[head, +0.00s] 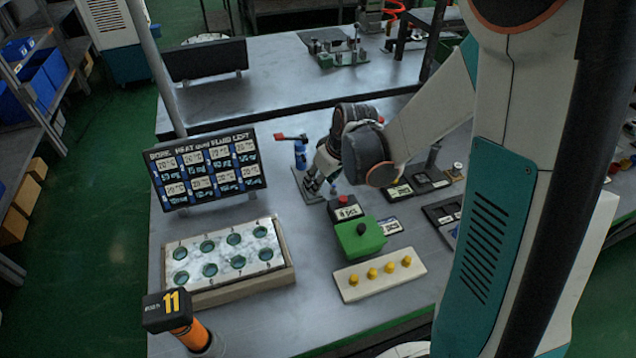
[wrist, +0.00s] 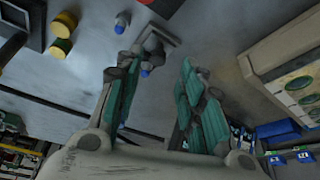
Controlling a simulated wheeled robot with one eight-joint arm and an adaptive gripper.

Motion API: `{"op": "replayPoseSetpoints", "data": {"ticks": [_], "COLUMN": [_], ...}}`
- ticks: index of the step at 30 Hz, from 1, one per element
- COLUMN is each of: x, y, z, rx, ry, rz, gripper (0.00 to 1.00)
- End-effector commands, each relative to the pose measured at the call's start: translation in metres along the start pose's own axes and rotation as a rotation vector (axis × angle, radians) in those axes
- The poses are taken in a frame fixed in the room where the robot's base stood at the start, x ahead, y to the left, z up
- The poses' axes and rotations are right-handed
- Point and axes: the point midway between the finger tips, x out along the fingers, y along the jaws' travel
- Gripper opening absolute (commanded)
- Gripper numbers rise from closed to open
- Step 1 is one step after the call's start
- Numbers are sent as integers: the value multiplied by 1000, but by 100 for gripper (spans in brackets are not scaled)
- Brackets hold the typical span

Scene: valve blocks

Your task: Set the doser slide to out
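No part is labelled as the doser slide, so I cannot tell for certain which it is. A blue post with a red lever (head: 300,152) stands on a small grey plate (head: 303,186) near the middle of the table. A green block with a dark knob (head: 360,238) stands closer to the front, beside a dark box with a red button (head: 345,207). My gripper (head: 318,186) is low beside the blue post, partly hidden by my wrist. In the wrist view, its two teal-padded fingers (wrist: 158,66) are apart with nothing held; a grey bracket and small blue-tipped parts lie beyond the tips.
A tray with several round holes (head: 226,257) and a display board (head: 206,170) stand on the left. A white plate with several yellow knobs (head: 380,278) is at the front. An orange post marked 11 (head: 188,330) rises at lower left.

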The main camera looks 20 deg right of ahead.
Motion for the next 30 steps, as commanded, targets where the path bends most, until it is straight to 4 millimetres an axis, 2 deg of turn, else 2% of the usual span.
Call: {"op": "replayPoseSetpoints", "data": {"ticks": [9, 15, 21, 30], "x": [-48, -67, -74, -75], "y": [0, 0, 0, 0], "z": [1, 1, 1, 0], "rx": [0, 0, -1, -1], "ry": [-1, -1, -1, -1], "rz": [0, 0, -1, 0], "gripper": [36, 36, 36, 36]}}
